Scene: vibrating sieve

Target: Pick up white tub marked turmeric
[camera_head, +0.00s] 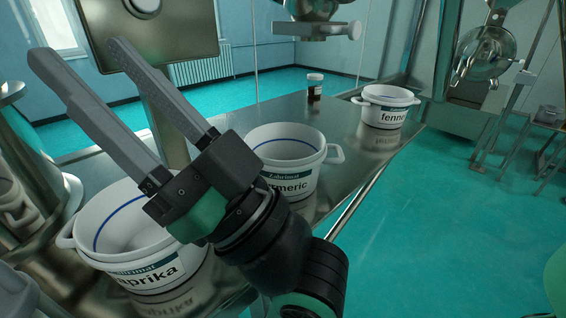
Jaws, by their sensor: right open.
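The white tub marked turmeric (302,177) stands upright on the metal table, in the middle of the view. It is open at the top, with a blue line inside and a handle at its right side. Part of its label is hidden behind my right gripper (82,68). My right gripper is open and empty. Its two grey fingers point up and to the left, away from the turmeric tub. The gripper body appears in front of the turmeric tub and a paprika tub; I cannot tell whether it touches either. My left gripper is not in view.
A small dark jar with a white lid (314,86) stands at the back. Bare metal table (268,112) lies behind the turmeric tub.

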